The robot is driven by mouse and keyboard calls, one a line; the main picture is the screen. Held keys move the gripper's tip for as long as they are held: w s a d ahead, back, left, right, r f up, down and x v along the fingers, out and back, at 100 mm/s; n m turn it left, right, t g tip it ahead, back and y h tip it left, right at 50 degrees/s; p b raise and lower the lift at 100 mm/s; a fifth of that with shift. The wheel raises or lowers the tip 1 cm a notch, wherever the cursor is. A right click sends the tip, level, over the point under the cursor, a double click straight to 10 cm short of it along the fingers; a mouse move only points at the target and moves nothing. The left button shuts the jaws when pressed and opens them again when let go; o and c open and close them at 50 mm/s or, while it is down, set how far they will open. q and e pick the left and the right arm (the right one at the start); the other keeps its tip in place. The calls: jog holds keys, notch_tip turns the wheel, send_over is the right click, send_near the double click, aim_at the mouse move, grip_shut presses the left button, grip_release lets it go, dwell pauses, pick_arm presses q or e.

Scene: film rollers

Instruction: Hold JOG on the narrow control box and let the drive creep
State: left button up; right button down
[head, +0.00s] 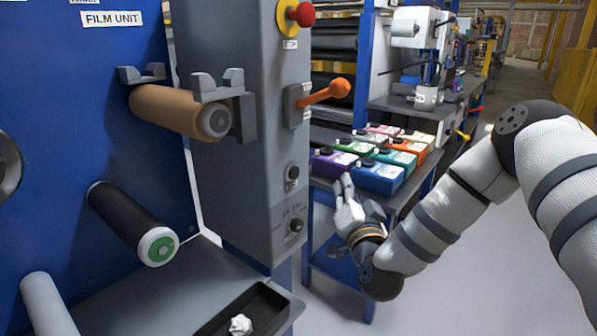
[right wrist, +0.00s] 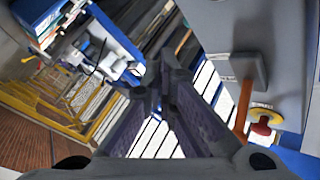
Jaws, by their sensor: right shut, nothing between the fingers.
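The narrow control box (head: 240,120) is a tall grey housing beside the blue film unit panel. It carries a red stop button (head: 302,14) on a yellow base, an orange lever (head: 325,93) and two dark round controls, an upper one (head: 292,172) and a lower one (head: 296,225). Their small labels are too blurred to read, so I cannot tell which is JOG. My right gripper (head: 346,181) is shut and empty, to the right of the box and apart from it. In the right wrist view its fingers (right wrist: 168,75) meet, with the box (right wrist: 285,50) at right. My left gripper is out of view.
A brown roll (head: 170,110) sits in brackets; a black roller (head: 125,220) and a pale one (head: 48,305) project from the blue panel. A dark tray (head: 265,305) holds crumpled white material. Coloured containers (head: 376,178) stand on a bench just behind my right gripper. Floor is clear at lower right.

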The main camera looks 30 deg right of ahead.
aim_at(295, 173)
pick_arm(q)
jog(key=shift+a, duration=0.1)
pick_arm(e)
jog(key=shift+a, duration=0.1)
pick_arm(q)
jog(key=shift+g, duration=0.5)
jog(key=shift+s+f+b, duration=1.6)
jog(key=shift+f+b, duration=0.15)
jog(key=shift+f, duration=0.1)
pick_arm(e)
jog(key=w+a, duration=0.3)
jog(key=w, duration=0.5)
jog(key=shift+a, duration=0.15)
jog(key=shift+w, duration=0.1)
jog(key=shift+w+a, duration=0.15)
jog(key=shift+w, duration=0.2)
